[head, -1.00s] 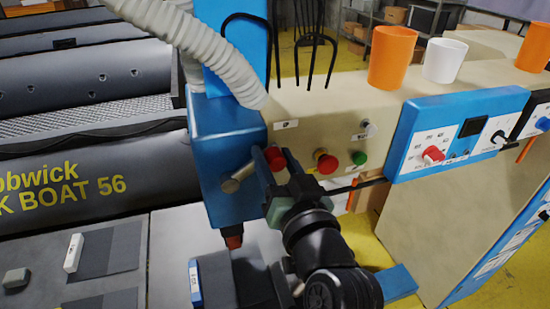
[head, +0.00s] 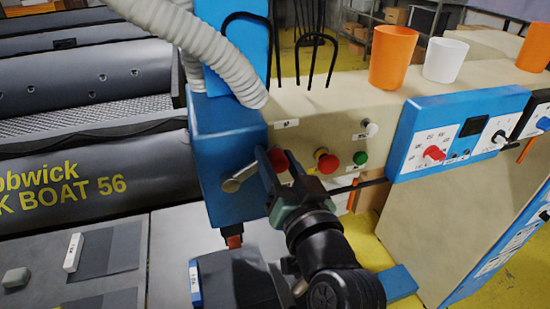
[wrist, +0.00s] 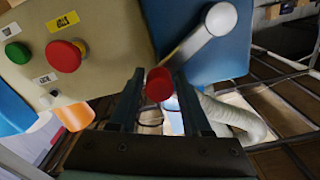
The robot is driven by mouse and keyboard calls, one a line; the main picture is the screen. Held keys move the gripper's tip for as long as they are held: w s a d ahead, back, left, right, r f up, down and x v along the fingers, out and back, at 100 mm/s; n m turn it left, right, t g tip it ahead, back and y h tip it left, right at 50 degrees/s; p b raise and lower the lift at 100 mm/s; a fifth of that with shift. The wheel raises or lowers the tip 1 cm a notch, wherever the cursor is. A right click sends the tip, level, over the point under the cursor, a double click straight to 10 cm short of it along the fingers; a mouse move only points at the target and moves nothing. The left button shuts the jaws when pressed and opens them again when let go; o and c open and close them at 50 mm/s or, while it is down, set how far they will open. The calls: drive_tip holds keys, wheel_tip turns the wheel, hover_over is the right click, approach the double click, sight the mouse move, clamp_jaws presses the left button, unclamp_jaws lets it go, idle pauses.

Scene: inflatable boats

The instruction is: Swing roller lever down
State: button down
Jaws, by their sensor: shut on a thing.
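The roller lever is a grey metal arm (wrist: 205,33) on the blue housing (head: 212,140), with a red knob (wrist: 159,84) at its end. In the head view the lever (head: 236,181) slants up to the right from its pivot, and the red knob (head: 277,157) shows at my fingertips. My gripper (wrist: 157,92) is shut on the red knob, one finger on each side of it. In the head view my gripper (head: 273,169) partly hides the knob and the lever's end.
A red button (head: 328,163) and a green button (head: 360,158) sit right of the lever on the beige panel (head: 325,125). A grey hose (head: 200,45) hangs above the housing. Orange (head: 392,58) and white (head: 444,60) cups stand on top. The boat (head: 85,185) lies left.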

wheel_tip(320, 180, down, 11)
drive_tip(key=m, duration=1.3)
drive_tip(key=shift+a+r, duration=0.2)
drive_tip(key=shift+s, duration=0.1)
drive_tip(key=c, duration=0.5)
unclamp_jaws()
drive_tip(key=shift+a+r, duration=0.1)
drive_tip(key=shift+r, duration=0.15)
drive_tip(key=shift+s, duration=0.1)
